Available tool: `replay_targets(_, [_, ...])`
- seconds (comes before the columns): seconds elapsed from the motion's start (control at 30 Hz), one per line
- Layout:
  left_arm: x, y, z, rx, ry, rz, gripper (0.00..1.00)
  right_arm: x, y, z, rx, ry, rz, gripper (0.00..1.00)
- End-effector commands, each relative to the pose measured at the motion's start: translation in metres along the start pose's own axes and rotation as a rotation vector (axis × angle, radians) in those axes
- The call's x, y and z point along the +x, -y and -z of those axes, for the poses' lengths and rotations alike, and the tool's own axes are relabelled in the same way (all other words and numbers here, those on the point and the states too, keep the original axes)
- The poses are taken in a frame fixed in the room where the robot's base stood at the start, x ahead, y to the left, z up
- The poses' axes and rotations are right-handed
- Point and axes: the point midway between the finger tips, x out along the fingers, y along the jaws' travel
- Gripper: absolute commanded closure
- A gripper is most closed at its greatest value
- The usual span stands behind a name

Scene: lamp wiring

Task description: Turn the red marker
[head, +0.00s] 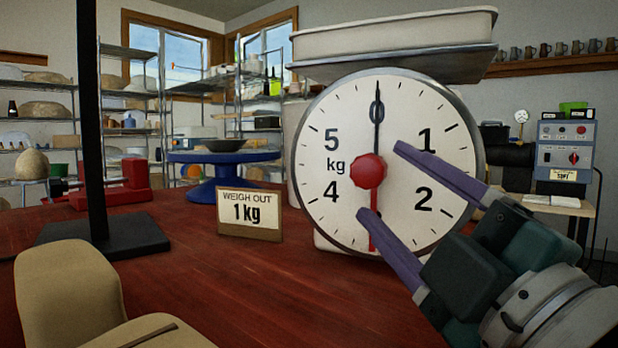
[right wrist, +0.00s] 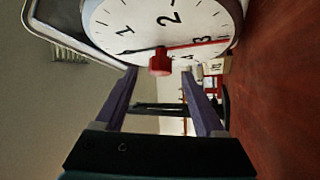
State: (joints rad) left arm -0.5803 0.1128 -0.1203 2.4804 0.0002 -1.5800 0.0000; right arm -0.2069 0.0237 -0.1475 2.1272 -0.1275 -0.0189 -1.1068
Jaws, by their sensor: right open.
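A round white dial scale (head: 340,110) stands on the red table. Its red marker has a round knob (head: 369,170) at the dial's centre and a red hand (head: 373,236) pointing straight down, toward the 3 position. A black needle (head: 377,115) points up at 0. My right gripper (head: 380,180) is open, with one purple finger at the upper right of the knob and the other below it. In the right wrist view the knob (right wrist: 160,62) shows between and just beyond the fingertips (right wrist: 159,71); contact cannot be told. My left gripper is out of view.
A sign (head: 249,215) reading "WEIGH OUT 1 kg" stands left of the scale. A white pan (head: 395,34) tops the scale. A black post on a base (head: 105,238), a blue stand (head: 215,188) and a tan object (head: 68,295) are at left. The front middle table is clear.

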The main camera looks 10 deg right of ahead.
Motion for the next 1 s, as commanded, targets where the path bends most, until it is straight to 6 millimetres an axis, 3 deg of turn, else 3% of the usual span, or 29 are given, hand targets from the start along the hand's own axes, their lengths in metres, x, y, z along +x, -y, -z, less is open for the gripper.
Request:
replay_targets(0.1, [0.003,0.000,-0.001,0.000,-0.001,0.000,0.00,0.021,0.000,0.000,0.002,-0.001,-0.004,0.29])
replay_targets(0.3, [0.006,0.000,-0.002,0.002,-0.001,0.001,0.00,0.043,0.000,0.000,0.001,0.000,-0.002,0.29])
replay_targets(0.7, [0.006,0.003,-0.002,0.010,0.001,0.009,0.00,0.049,0.001,0.000,0.002,0.001,0.002,0.29])
replay_targets(1.0, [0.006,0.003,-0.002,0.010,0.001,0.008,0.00,0.049,0.000,0.000,0.002,0.001,0.001,0.62])
